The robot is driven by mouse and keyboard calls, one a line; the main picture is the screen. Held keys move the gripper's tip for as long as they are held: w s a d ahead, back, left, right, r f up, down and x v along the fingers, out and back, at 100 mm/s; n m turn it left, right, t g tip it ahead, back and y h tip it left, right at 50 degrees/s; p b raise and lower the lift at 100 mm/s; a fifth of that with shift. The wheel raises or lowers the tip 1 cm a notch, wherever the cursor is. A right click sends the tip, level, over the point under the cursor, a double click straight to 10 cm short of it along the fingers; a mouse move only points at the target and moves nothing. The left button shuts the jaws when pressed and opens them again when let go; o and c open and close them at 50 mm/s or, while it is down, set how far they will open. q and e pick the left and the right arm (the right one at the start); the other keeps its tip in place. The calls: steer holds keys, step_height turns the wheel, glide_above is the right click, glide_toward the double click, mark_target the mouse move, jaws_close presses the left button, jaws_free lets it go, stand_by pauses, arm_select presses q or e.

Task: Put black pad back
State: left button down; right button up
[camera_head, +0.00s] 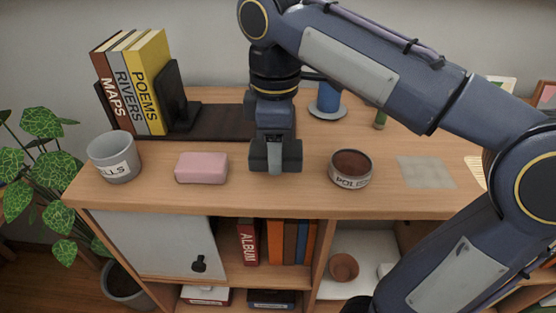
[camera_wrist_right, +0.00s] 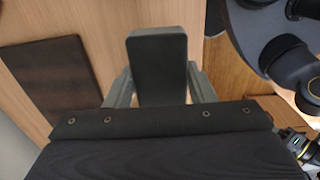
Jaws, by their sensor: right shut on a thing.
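My right gripper (camera_head: 274,165) is shut on the black pad (camera_head: 293,154), a small dark block with rounded corners, near the middle of the cabinet top (camera_head: 230,203). One grey finger lies across the pad's near face. In the right wrist view the pad (camera_wrist_right: 159,62) sits between the two grey fingers. I cannot tell whether the pad touches the wood or hangs just above it. My left gripper is not in view.
A dark board (camera_head: 215,122) under books and a black bookend (camera_head: 178,92) lies behind left. A blue mug (camera_head: 327,98) stands behind.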

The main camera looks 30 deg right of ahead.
steer(key=shift+w+d+f, duration=0.35)
steer(key=shift+f, duration=0.2)
steer(key=shift+w+d+f, duration=0.1)
steer(key=shift+f, duration=1.65)
steer(key=o, duration=0.9)
step_height(320, 180, up, 12)
steer(key=shift+r+p, duration=0.1)
steer(key=shift+p, duration=0.6)
